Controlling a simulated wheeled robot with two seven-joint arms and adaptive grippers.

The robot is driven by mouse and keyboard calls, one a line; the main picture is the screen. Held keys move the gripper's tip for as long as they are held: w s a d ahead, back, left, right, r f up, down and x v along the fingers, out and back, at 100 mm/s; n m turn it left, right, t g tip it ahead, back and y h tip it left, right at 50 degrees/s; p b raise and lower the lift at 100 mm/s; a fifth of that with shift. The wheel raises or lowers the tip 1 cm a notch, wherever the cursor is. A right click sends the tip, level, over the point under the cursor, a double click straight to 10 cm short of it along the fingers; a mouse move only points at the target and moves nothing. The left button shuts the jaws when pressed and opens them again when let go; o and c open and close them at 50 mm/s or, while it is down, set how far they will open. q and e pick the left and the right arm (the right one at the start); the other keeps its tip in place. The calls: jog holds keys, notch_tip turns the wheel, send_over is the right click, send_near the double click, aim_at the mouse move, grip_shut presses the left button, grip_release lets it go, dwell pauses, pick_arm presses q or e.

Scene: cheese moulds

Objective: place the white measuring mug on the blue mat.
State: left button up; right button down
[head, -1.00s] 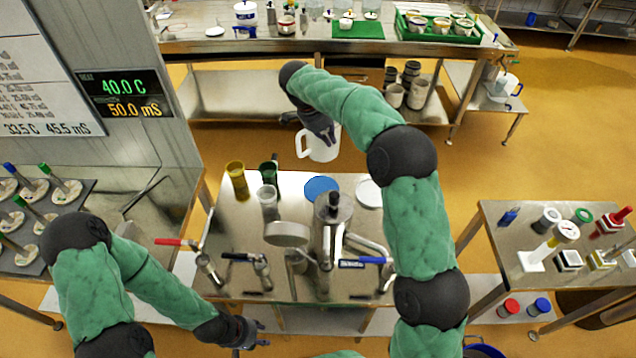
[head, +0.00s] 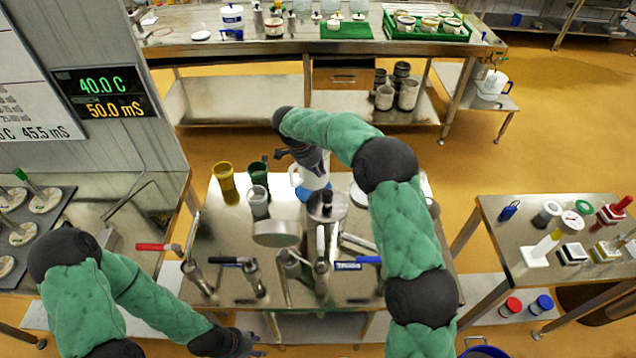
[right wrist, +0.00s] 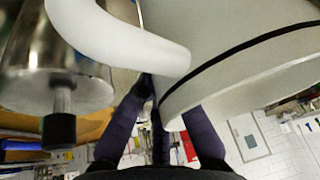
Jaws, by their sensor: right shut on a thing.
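The white measuring mug (head: 313,181) is over the blue mat (head: 303,195) at the far middle of the centre steel table. It covers much of the mat, and I cannot tell whether its base touches it. My right gripper (head: 318,166) is shut on the mug from above. In the right wrist view the mug (right wrist: 235,60) fills the upper right, its handle (right wrist: 120,40) curving to the left, and my right gripper's dark fingers (right wrist: 160,125) reach up to it. My left gripper (head: 258,343) is open and empty, low in the head view, at the table's near edge.
A steel vessel (head: 326,206) stands close in front of the mug. Yellow (head: 226,184), green (head: 257,176) and grey (head: 258,203) cups stand to the left. A white disc (head: 358,195) is to the right.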

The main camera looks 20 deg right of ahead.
aim_at(319, 180)
notch_tip(319, 180, down, 5)
jog(key=shift+b, duration=0.45)
jog(key=shift+f, duration=0.2)
jog(key=c, duration=1.4)
grip_release()
jog(key=shift+c, duration=0.2)
jog(key=shift+r, duration=0.1)
jog(key=shift+r, duration=0.1)
